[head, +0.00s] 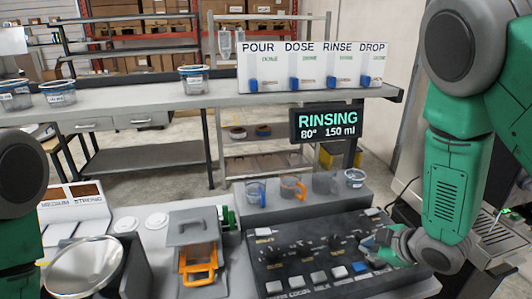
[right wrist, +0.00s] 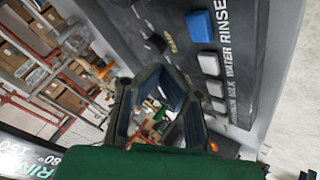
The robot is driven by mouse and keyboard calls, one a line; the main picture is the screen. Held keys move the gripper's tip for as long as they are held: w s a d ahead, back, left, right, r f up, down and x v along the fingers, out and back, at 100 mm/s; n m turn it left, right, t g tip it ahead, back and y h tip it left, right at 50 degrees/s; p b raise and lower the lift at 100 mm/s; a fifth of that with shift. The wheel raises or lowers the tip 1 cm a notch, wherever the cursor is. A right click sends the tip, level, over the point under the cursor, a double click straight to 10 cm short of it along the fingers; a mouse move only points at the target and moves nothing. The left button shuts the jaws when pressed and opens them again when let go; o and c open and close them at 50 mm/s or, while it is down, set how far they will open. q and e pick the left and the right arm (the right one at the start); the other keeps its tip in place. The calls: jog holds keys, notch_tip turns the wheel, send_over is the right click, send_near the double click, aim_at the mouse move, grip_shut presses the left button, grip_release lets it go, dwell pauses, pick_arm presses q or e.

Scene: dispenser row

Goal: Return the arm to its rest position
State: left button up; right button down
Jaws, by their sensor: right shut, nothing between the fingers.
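My right arm (head: 450,170) comes in from the right, green and grey. Its gripper (head: 377,246) is over the right part of the dark control panel (head: 290,250), near blue buttons. In the right wrist view the gripper (right wrist: 160,75) is shut with nothing held. There a blue button (right wrist: 199,24) and several white buttons lie beside the fingers, apart from them in the picture. Whether the fingertips touch the panel cannot be told. My left arm (head: 20,190) shows at the left edge; its gripper is out of view.
A display (head: 326,122) reads "RINSING 80° 150 ml". Behind the panel a grey step (head: 300,205) bears several cups. A drip tray (head: 497,240) is at right. An orange-handled device (head: 198,262) and a round metal bowl (head: 84,266) stand left. A shelf (head: 180,103) crosses behind.

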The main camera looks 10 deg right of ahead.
jog(key=s+a+f+m+g+h, duration=0.1)
jog(key=s+f+m+g, duration=0.45)
jog(key=s, duration=1.05)
jog(key=s+a+f+m+g+h, duration=0.1)
jog(key=s+f+m+g, duration=0.2)
jog(key=s+f+m, duration=0.7)
jog(key=s+f+n+b, duration=0.1)
jog(key=f+n+b, duration=0.1)
jog(key=f+b, duration=0.6)
jog(key=s+a+f+n+b, duration=0.1)
jog(key=s+f+n+b, duration=0.1)
jog(key=f+b, duration=0.6)
jog(key=shift+s+a+f+b, duration=0.15)
jog(key=shift+a+f+b, duration=0.1)
jog(key=shift+f+b, duration=0.25)
jog(key=shift+t, duration=0.25)
jog(key=shift+f, duration=0.1)
